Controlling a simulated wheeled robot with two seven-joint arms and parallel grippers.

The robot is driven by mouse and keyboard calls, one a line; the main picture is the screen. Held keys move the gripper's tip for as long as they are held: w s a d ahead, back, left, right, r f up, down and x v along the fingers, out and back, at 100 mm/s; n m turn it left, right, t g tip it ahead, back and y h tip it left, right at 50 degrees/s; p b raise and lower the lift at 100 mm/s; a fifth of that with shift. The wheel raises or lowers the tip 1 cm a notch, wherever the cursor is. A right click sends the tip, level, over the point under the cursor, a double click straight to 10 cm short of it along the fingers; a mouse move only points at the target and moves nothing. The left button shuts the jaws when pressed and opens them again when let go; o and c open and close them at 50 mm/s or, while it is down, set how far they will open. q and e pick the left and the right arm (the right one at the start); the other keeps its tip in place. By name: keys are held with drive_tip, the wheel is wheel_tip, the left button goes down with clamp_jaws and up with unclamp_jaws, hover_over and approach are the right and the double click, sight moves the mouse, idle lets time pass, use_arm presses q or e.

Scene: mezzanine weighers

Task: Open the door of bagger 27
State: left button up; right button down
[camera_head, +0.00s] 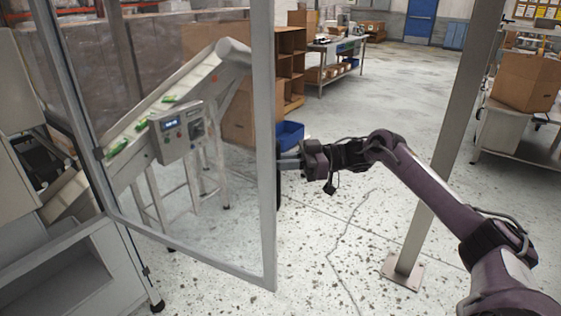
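The bagger door (265,120) is a clear panel in a grey metal frame. It stands swung out from the grey machine body (75,275) at the left, with its hinge side along the left post. A dark handle (278,187) shows at the door's free edge. My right gripper (284,162) reaches in from the right, and its fingers meet this handle. They appear shut on it, though the door edge partly hides the fingertips. No number is readable on the bagger. My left gripper is not in view.
Through the clear panel an inclined conveyor (185,82) with green packets and a grey control box (180,132) shows. A metal post (447,150) stands on the floor close to my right arm. A blue bin (290,134) and shelves lie behind. The central floor is clear.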

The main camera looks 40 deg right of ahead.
drive_tip(key=c, duration=1.8)
unclamp_jaws()
drive_tip(key=shift+c, duration=0.2)
drive_tip(key=o, duration=0.4)
drive_tip(key=shift+w+a, duration=0.15)
drive_tip(key=shift+c, duration=0.2)
drive_tip(key=b+v, duration=0.3)
drive_tip(key=v, duration=0.5)
drive_tip(key=shift+a+f, duration=0.1)
